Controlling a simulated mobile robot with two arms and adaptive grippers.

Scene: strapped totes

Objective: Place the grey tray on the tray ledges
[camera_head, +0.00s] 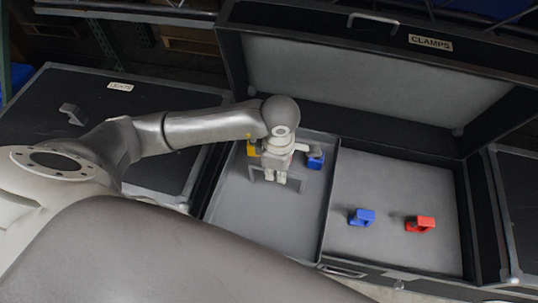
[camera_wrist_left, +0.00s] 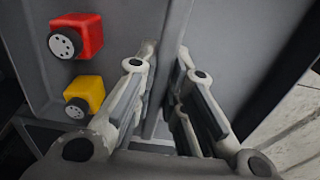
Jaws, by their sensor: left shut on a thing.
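The grey tray (camera_head: 235,205) lies in the left half of the open case labelled CLAMPS. Its right rim (camera_head: 329,205) runs along the middle of the case. My left gripper (camera_head: 275,178) points down at the tray's dark handle frame and is shut on the tray; the exact contact is hard to see. A yellow clamp (camera_head: 251,148) and a blue clamp (camera_head: 315,161) sit beside the gripper. The left wrist view shows the fingers (camera_wrist_left: 166,55) close together, with a red clamp (camera_wrist_left: 76,36) and a yellow clamp to their left. The tray ledges cannot be made out. My right gripper is out of view.
The case's right half has a grey floor (camera_head: 395,180) with a blue clamp (camera_head: 361,217) and a red clamp (camera_head: 420,224). The raised lid (camera_head: 370,85) stands behind. A closed dark case (camera_head: 60,100) is at left, another case (camera_head: 520,190) at right.

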